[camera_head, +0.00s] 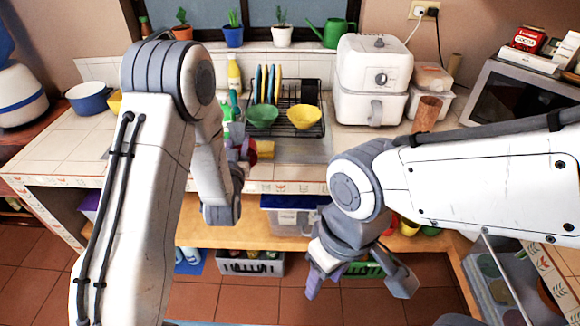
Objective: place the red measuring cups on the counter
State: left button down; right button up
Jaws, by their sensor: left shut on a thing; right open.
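My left gripper (241,150) is over the front part of the tiled counter (350,150), near the sink area, largely hidden by its own arm. It is shut on a small dark red thing (248,147), which looks like the red measuring cups; only part of it shows. I cannot tell whether it touches the counter. My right gripper (357,284) is in front of the counter, lower down, with its fingers spread apart and nothing between them.
A dish rack (305,130) with a green bowl (262,116) and a yellow bowl (304,117) stands behind the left gripper. A yellow sponge (265,150) lies close by. A white air fryer (375,75) stands right of the rack. The left counter (60,140) has free room.

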pick_arm(q)
jog(key=w+d+r+h+b, duration=0.1)
jog(key=w+d+b, duration=0.2)
jog(key=d+b, duration=0.35)
jog(key=w+d+r+b, duration=0.15)
jog(key=d+b, duration=0.25)
jog(key=d, duration=0.5)
jog(key=w+a+f+p, duration=0.1)
jog(key=w+a+f, duration=0.1)
jog(key=a+f, duration=0.8)
jog(key=shift+a+f+m, duration=0.3)
jog(key=shift+a+f, duration=0.05)
jog(key=shift+f, duration=0.15)
pick_arm(e)
notch_tip(320, 180, down, 12)
jog(key=shift+r, duration=0.25)
pick_arm(q)
jog(key=shift+w+f, duration=0.1)
jog(key=shift+f, duration=0.25)
jog(key=c, duration=0.6)
grip_release()
jog(key=shift+o, duration=0.2)
pick_arm(e)
jog(key=shift+f, duration=0.35)
